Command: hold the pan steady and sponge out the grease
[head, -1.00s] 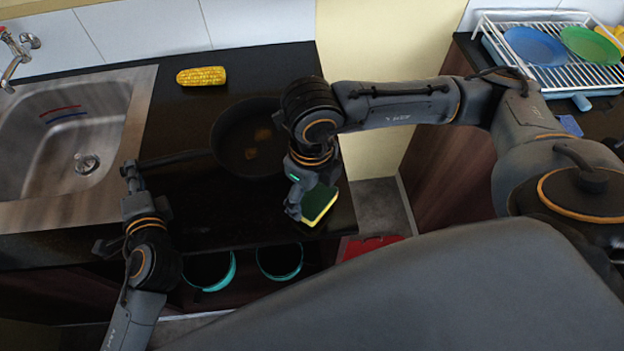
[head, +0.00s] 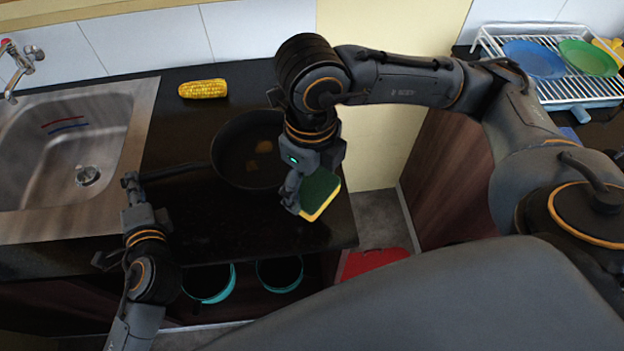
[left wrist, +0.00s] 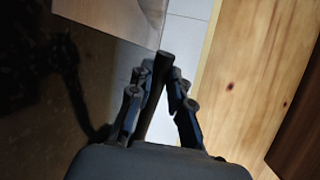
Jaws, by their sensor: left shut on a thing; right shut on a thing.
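The dark frying pan (head: 232,165) sits on the black counter with brownish grease patches (head: 263,147) on its inside. Its handle (head: 180,168) points left toward my left gripper (head: 130,182). My left gripper is shut on the handle, which shows between the fingers in the left wrist view (left wrist: 165,70). My right gripper (head: 291,196) is shut on a green and yellow sponge (head: 320,193). The sponge is held tilted above the counter, to the right of and nearer than the pan. My right arm hides the pan's right edge.
A corn cob (head: 203,89) lies behind the pan. A steel sink (head: 130,135) is at the left. A dish rack (head: 570,88) with a blue and a green plate stands at the far right. Teal-rimmed pots (head: 232,285) are below the counter.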

